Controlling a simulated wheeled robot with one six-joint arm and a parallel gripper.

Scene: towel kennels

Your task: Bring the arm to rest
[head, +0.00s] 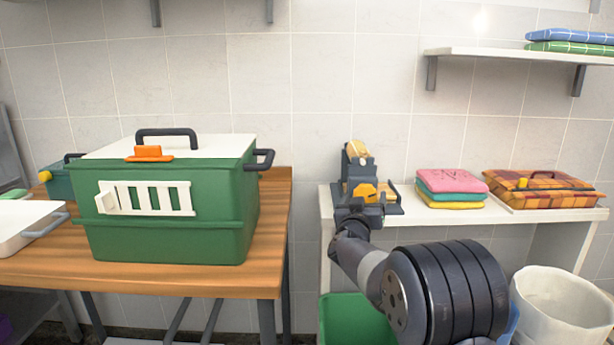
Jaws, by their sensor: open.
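My arm reaches up from the lower right of the head view. My gripper (362,196) is at its far end, in front of the white shelf table and pointing away from the camera. The gripper is open. An orange-yellow part shows at the gripper, and a tan rounded thing (357,149) shows just above and behind it; I cannot tell what it is. The fingertips are partly hidden by the gripper's own body, and I see nothing held.
A green kennel (168,232) with a white lid stands on the wooden table (150,282). Folded towels (450,188) and a plaid bundle (543,191) lie on the white table (470,217). A white bin (560,305) and a green bin (350,320) stand below. A wall shelf (515,54) is above.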

